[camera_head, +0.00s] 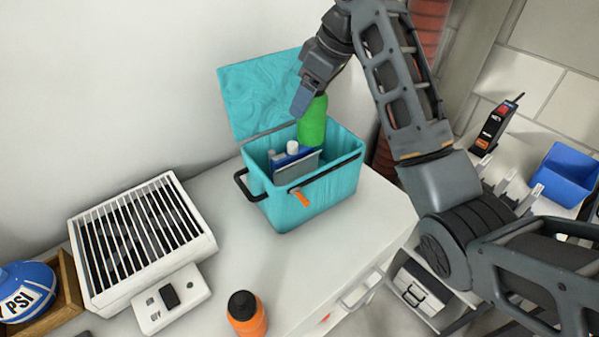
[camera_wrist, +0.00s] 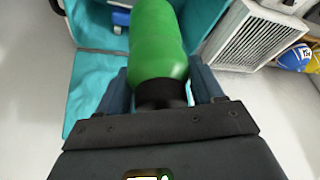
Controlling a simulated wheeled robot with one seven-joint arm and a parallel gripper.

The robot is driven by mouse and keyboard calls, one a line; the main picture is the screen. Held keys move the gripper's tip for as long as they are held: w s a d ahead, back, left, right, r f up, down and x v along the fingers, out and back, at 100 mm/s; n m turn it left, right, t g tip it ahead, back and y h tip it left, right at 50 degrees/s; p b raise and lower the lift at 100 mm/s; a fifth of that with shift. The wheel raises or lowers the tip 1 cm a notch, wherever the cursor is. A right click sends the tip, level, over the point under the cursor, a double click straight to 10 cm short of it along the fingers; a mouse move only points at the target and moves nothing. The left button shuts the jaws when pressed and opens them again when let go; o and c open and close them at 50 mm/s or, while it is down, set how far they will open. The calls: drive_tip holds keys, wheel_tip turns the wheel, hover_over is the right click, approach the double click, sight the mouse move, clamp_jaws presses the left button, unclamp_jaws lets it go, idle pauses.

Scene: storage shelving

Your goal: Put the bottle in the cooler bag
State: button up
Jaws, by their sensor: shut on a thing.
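A green bottle (camera_head: 312,122) is held by my gripper (camera_head: 304,101) over the right back part of the cooler bag. In the wrist view the bottle (camera_wrist: 158,45) sits between the two fingers (camera_wrist: 165,92), gripped at its dark neck. The teal cooler bag (camera_head: 318,203) stands on the white cabinet with its lid (camera_head: 255,92) open and leaning back. The bottle's lower part looks level with or just below the bag's rim; I cannot tell if it touches anything inside. Inside the bag are a blue and grey item (camera_head: 297,162) and white-capped things (camera_head: 292,147).
An orange bottle with a dark cap (camera_head: 247,314) stands at the front of the white top (camera_head: 225,270). A white slatted box (camera_head: 140,240) is at the left, beside a blue ball (camera_head: 25,290). A blue bin (camera_head: 566,175) is at far right.

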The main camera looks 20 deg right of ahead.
sight(311, 129)
wheel_tip(311, 129, down, 16)
drive_tip(key=shift+f+p, duration=0.15)
drive_tip(key=shift+p, duration=0.6)
drive_tip(key=shift+f, duration=0.6)
drive_tip(key=o, duration=1.3)
drive_tip(key=shift+s, duration=0.1)
drive_tip(key=shift+o, duration=0.2)
drive_tip(key=v, duration=1.3)
drive_tip(key=shift+w+r, duration=0.2)
drive_tip(key=shift+w, duration=0.1)
drive_tip(key=shift+a, duration=0.1)
